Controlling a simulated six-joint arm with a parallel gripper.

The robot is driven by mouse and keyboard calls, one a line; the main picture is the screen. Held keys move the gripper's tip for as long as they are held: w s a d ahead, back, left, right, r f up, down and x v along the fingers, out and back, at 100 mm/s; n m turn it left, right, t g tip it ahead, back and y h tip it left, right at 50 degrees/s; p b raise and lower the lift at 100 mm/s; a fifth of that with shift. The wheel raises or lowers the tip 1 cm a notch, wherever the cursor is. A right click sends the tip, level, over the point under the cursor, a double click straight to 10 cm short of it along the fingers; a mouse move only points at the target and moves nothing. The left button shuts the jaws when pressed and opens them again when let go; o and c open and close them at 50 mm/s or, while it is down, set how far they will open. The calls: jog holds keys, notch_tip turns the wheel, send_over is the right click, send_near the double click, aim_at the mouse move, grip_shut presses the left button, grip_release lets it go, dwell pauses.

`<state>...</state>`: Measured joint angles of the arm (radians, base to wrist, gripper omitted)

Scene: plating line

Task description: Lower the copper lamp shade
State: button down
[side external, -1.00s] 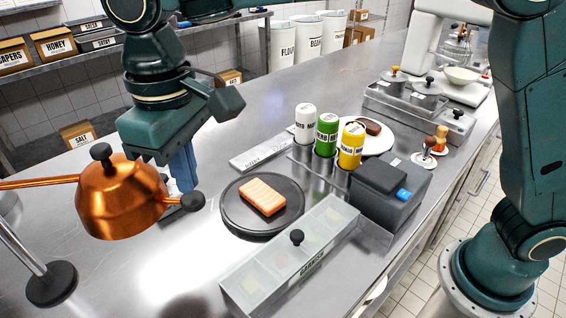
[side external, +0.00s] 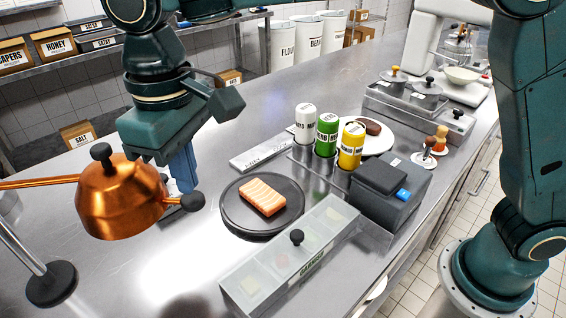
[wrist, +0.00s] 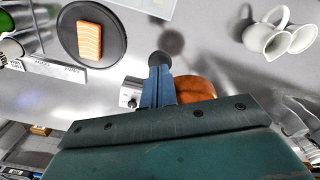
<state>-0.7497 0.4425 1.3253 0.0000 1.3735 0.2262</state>
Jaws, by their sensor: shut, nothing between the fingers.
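The copper lamp shade (side external: 118,205) hangs at the left of the side view on a copper arm, with a dark knob (side external: 101,152) on top and another dark knob (side external: 192,201) on its right side. In the wrist view part of the shade (wrist: 195,90) shows behind my fingers. My gripper (side external: 186,186) has blue fingers and is shut and empty. It points down just behind the shade and side knob, which hide its tips in the side view. In the wrist view the fingertips (wrist: 160,72) are close to a dark knob (wrist: 159,59); I cannot tell whether they touch.
A dark plate (side external: 231,216) with a salmon piece (side external: 262,197) lies right of the shade. A clear-lidded garnish box (side external: 290,262), bottles (side external: 327,134) and a grey device (side external: 385,190) stand further right. The lamp's round base (side external: 52,284) is at lower left. White jugs (wrist: 268,35) show in the wrist view.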

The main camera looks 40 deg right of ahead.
jog(key=shift+f, duration=0.2)
jog(key=shift+f, duration=0.35)
